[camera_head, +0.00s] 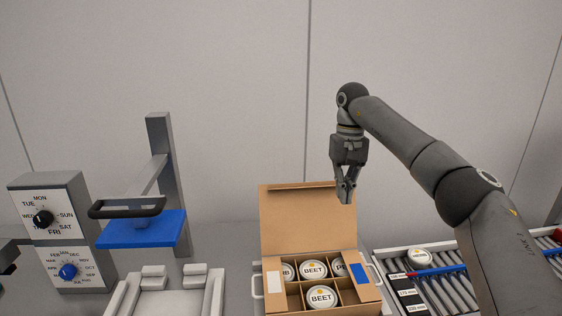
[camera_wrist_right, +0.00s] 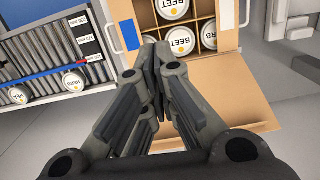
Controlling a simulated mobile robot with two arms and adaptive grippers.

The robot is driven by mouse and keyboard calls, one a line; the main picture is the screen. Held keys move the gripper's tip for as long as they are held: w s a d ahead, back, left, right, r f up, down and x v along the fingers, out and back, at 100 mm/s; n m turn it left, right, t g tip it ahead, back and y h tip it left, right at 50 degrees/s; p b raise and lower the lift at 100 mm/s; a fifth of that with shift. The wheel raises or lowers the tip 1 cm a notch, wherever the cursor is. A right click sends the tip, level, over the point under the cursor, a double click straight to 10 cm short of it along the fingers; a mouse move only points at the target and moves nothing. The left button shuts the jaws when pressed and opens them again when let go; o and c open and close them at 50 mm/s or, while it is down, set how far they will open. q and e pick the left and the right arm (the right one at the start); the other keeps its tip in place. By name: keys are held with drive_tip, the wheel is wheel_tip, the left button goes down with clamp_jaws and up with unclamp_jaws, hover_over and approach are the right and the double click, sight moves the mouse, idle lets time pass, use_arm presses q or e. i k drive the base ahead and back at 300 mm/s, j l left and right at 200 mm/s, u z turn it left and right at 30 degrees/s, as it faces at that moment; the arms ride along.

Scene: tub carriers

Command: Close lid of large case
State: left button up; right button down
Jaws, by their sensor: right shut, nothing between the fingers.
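The large case (camera_head: 375,308) is a tan cardboard box with a divided inside, holding several white round tubs, some marked BEET. Its lid (camera_head: 300,222) is open and stands up at the back, its flap along the top edge. The lid also shows in the right wrist view (camera_wrist_right: 220,103), beyond the fingers. My right gripper (camera_head: 346,200) is shut and empty, pointing down by the lid's upper right corner; contact cannot be told. In the right wrist view its fingers (camera_wrist_right: 158,55) meet in front of the case. A dark shape at the left edge may be my left gripper (camera_head: 8,258).
A roller rack (camera_head: 440,290) with a white tub (camera_head: 420,257) stands right of the case. To the left are a press-like stand with a blue plate (camera_head: 140,230), a pale grey fixture (camera_head: 170,302) and a dial box (camera_head: 55,230). A plain wall is behind.

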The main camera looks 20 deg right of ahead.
sight(297, 217)
drive_tip(key=i, duration=1)
